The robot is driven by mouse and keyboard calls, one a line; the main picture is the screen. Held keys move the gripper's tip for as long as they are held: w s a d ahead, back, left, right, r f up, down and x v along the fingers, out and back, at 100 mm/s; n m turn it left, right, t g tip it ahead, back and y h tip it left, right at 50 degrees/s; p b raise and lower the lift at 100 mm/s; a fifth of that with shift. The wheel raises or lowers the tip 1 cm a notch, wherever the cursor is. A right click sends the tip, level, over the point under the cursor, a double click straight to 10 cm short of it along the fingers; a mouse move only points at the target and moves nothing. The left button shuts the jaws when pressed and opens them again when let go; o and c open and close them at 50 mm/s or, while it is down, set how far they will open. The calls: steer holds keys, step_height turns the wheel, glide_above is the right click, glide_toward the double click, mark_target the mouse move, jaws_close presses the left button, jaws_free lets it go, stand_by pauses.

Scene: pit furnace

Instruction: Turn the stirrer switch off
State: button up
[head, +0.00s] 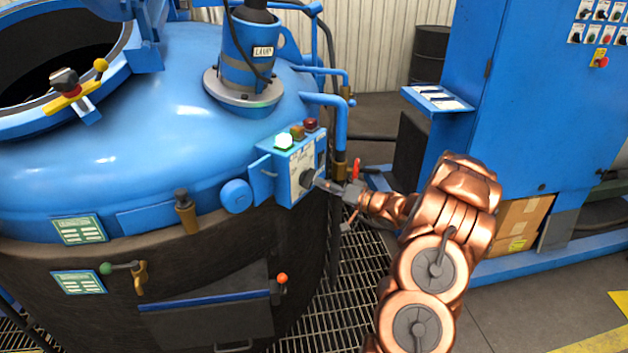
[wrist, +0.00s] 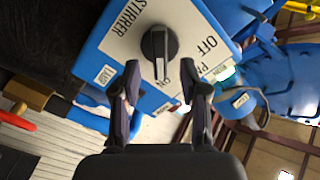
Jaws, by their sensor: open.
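The stirrer switch is a black rotary knob (wrist: 159,45) on a white plate (wrist: 118,45) lettered STIRRER, OFF and ON. The plate is on a blue control box (head: 282,178) on the furnace side. In the wrist view the knob's bar stands upright in the picture, its lower end near the ON lettering. In the head view the knob (head: 307,179) is just left of my gripper (head: 322,185). My gripper (wrist: 158,74) is open, its fingertips on either side of the bar's lower end. I cannot tell whether they touch it.
A bright green lamp (head: 283,141), an amber lamp (head: 297,132) and a red lamp (head: 311,124) top the box. Blue pipes (head: 340,120) and a red-handled valve (head: 355,168) stand close to my gripper. A blue cabinet (head: 520,110) is at right, with grating (head: 350,290) below.

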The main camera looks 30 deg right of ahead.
mark_target(313, 180)
steer(key=shift+x, duration=2.1)
steer(key=shift+c, duration=0.3)
jaws_close()
